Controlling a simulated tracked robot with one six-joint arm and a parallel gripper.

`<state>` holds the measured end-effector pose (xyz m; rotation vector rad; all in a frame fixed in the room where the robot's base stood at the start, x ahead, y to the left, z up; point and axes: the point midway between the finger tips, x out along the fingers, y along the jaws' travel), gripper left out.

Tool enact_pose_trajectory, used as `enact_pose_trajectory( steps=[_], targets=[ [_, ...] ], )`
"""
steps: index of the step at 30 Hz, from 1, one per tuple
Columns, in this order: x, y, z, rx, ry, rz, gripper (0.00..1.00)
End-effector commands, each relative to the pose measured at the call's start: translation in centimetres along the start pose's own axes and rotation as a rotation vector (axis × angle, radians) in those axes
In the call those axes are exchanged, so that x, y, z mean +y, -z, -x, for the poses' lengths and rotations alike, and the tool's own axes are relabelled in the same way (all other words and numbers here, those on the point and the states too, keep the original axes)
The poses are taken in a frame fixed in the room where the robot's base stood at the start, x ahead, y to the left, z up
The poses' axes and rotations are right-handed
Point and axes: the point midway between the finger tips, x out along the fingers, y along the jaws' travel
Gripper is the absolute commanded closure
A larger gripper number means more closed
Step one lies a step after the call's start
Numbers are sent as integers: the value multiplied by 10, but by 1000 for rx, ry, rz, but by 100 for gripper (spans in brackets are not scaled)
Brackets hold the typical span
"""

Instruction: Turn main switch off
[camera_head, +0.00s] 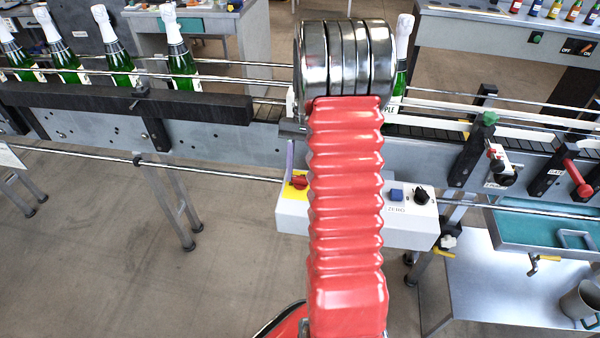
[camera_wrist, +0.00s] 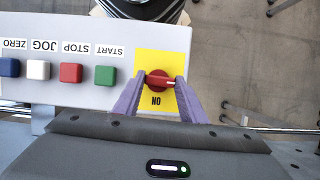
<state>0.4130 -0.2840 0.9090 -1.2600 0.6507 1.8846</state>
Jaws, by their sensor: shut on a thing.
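The main switch (camera_wrist: 157,80) is a red rotary knob on a yellow plate (camera_wrist: 147,62), seen upside down in the wrist view. A pale mark on the knob lies roughly horizontal, and an ON label shows on the plate beside it. My gripper (camera_wrist: 163,82) has purple fingers, one on each side of the knob, shut on it. In the head view the switch (camera_head: 298,182) shows at the left end of the white control box (camera_head: 291,216). My red arm hides the middle of the box and most of the gripper.
Green START (camera_wrist: 105,75), red STOP (camera_wrist: 70,73), white JOG (camera_wrist: 38,69) and blue ZERO (camera_wrist: 9,68) buttons sit in a row beside the switch. The conveyor (camera_head: 215,139) with green bottles (camera_head: 120,65) runs behind the box. Open floor lies at the front left.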

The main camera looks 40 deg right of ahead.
Motion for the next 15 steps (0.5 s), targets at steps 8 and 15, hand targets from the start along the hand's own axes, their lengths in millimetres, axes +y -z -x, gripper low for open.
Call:
enact_pose_trajectory(
  steps=[8, 15],
  targets=[
    [2, -1, -3, -7, -27, 49, 85],
    [3, -1, -3, -7, -28, 51, 85]
  ],
)
